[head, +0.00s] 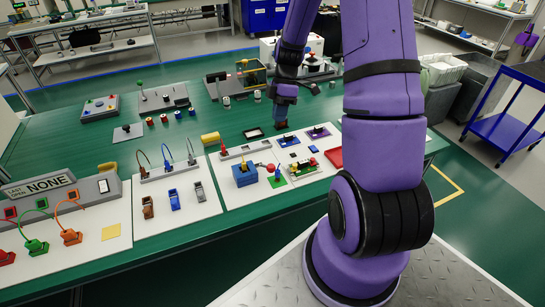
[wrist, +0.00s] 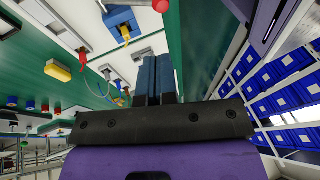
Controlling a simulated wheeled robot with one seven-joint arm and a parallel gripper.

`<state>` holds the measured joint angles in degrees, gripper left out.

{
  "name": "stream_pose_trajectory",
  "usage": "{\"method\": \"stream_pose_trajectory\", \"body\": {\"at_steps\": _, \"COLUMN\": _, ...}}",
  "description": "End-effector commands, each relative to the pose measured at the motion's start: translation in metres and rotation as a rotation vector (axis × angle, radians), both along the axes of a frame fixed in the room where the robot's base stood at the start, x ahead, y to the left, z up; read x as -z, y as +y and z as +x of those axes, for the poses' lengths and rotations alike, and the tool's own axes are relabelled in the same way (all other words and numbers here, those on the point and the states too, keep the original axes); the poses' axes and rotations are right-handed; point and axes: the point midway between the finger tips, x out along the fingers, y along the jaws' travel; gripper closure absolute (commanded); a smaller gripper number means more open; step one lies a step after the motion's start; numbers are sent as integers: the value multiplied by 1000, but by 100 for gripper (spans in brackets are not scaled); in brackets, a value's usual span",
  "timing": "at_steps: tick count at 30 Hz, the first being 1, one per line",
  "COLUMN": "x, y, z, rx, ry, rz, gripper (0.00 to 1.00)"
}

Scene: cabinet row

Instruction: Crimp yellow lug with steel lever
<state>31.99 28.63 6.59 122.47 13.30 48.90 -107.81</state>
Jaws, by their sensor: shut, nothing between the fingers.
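My gripper (head: 281,124) is shut and empty, pointing down above the back of the white board right of centre. In the wrist view its two dark blue fingers (wrist: 157,78) lie together. A blue block (head: 246,174), seemingly the crimp tool, stands on that board, left of and nearer than my gripper. A short lever with a red ball knob (head: 270,168) sits at its right side. The wrist view also shows the blue block (wrist: 122,20) and red knob (wrist: 160,5). A small yellow piece (wrist: 125,33), possibly the lug, shows at the block; its seating is unclear.
A red tray (head: 335,158) lies farther right. Wired stations fill the left boards.

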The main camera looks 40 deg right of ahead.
Motion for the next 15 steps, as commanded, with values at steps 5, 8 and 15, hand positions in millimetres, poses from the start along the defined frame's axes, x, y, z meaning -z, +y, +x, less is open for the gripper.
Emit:
{"method": "stream_pose_trajectory", "body": {"at_steps": 5, "x": 2, "y": 1, "z": -1, "rx": 0, "ry": 1, "rz": 0, "gripper": 100}}
{"method": "stream_pose_trajectory", "body": {"at_steps": 8, "x": 9, "y": 4, "z": -2, "rx": -1, "ry": 2, "rz": 1, "gripper": 100}}
{"method": "stream_pose_trajectory", "body": {"at_steps": 15, "x": 46, "y": 18, "z": -10, "rx": 1, "ry": 5, "rz": 1, "gripper": 100}}
